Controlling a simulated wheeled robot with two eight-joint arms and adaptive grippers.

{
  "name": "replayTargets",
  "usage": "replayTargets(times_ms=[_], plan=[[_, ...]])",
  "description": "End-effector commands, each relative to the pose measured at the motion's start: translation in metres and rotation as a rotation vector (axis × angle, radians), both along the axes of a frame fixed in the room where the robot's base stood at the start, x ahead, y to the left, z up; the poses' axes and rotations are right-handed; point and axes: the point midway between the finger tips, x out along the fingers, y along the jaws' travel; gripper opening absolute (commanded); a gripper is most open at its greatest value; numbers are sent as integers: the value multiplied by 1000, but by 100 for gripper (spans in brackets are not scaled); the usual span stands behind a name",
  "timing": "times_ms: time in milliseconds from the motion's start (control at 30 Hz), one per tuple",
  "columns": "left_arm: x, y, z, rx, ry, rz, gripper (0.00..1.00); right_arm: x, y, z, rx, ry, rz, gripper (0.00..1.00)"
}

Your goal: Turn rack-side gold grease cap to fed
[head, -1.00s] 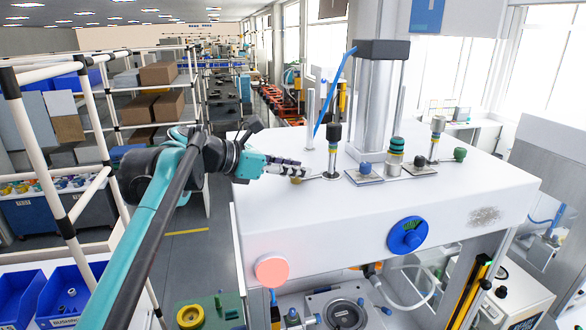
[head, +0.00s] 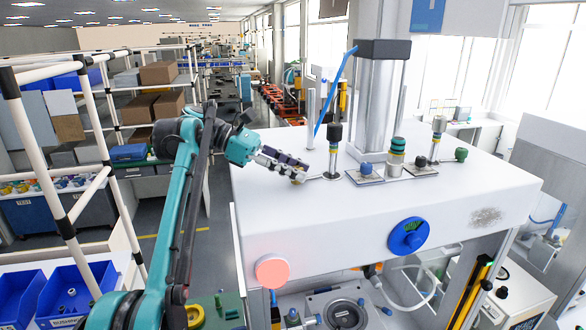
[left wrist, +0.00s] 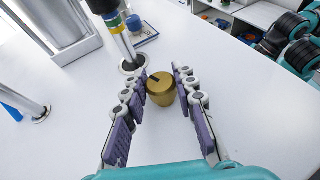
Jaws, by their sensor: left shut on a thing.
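The gold grease cap (left wrist: 161,90) sits on the white press top between the two fingers of my left gripper (left wrist: 160,92) in the left wrist view. A short dark mark shows on its top, toward the upper left. In the head view my left gripper (head: 297,174) comes in from the left, tilted down, with its fingertips at the cap (head: 298,181), which they partly hide. The gripper is shut on the cap. My right gripper is in neither view.
A post with a black top (head: 335,135) stands just right of the cap. A green knob (head: 461,154) is farther right. The white press top (head: 400,205) is clear toward its front edge.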

Motion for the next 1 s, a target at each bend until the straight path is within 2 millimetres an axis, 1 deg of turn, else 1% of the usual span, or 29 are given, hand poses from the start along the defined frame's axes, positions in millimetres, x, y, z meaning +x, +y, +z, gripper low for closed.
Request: replayTargets(times_ms=[233, 633, 667, 700, 733, 1000], plan=[[0, -1, -2, 5, 0, -36, 0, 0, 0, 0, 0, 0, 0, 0], [-1, -1, -2, 4, 1, -40, 0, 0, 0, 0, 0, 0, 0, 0], [-1, -1, -2, 4, 1, -40, 35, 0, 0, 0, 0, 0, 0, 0], [-1, -1, -2, 4, 0, -39, 46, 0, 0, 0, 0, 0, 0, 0], [-1, -1, -2, 3, 0, -39, 49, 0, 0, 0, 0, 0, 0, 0], [0, -1, -1, 2, 0, -35, 49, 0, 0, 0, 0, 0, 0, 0]])
